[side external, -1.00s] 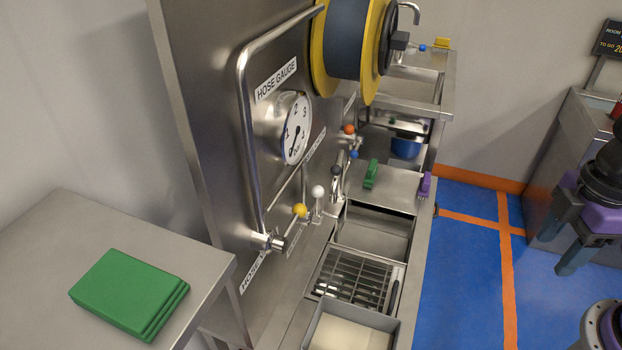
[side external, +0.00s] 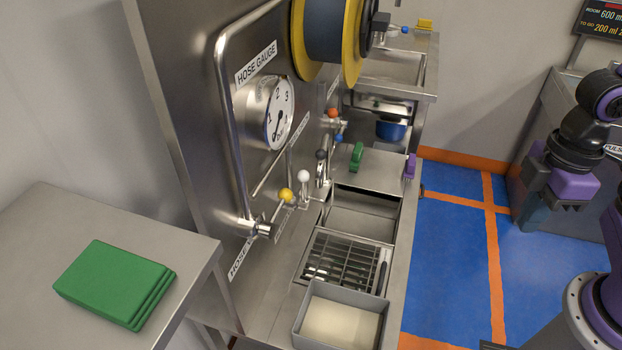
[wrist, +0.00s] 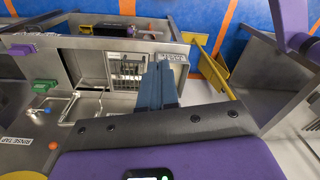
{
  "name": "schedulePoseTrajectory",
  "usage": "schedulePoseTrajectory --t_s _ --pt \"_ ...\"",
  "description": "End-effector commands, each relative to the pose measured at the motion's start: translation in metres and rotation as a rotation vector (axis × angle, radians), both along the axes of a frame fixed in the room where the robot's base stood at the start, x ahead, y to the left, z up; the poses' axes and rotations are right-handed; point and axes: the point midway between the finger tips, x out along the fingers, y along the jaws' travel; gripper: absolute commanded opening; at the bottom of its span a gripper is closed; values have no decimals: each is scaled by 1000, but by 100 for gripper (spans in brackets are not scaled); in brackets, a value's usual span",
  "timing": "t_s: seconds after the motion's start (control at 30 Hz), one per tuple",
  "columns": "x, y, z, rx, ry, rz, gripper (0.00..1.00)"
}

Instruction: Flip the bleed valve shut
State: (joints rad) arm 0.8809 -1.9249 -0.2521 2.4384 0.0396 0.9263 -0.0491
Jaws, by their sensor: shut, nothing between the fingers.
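On the steel panel, a row of small ball-ended levers runs below the hose gauge (side external: 279,116): a yellow one (side external: 286,195), a white one (side external: 303,176) and a black one (side external: 321,155). Their labels are too oblique to read, so I cannot tell which is the bleed valve. The yellow lever leans up from a fitting (side external: 263,229) at the pipe's lower end. My gripper (side external: 533,215) is shut and empty, hanging over the floor right of the counter, well away from the levers. In the wrist view its blue-grey fingers (wrist: 158,88) are together.
A wire basket (side external: 345,262) and a grey bin (side external: 340,318) sit in the counter. Green (side external: 356,156) and purple (side external: 410,167) items stand farther along it. Green cloths (side external: 115,283) lie on the left table. The blue floor (side external: 450,270) between counter and arm is clear.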

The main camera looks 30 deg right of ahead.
Motion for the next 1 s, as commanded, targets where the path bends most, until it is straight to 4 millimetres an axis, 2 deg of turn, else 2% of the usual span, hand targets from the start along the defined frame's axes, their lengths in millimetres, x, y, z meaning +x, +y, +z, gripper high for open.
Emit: schedulePoseTrajectory --t_s 0.27,0.5,0.77,1.0 --pt "66 47 15 77 87 -103 0" --pt "143 74 22 182 139 -181 0" --pt "237 79 23 322 157 -256 0" --pt "325 58 18 465 129 -316 0"
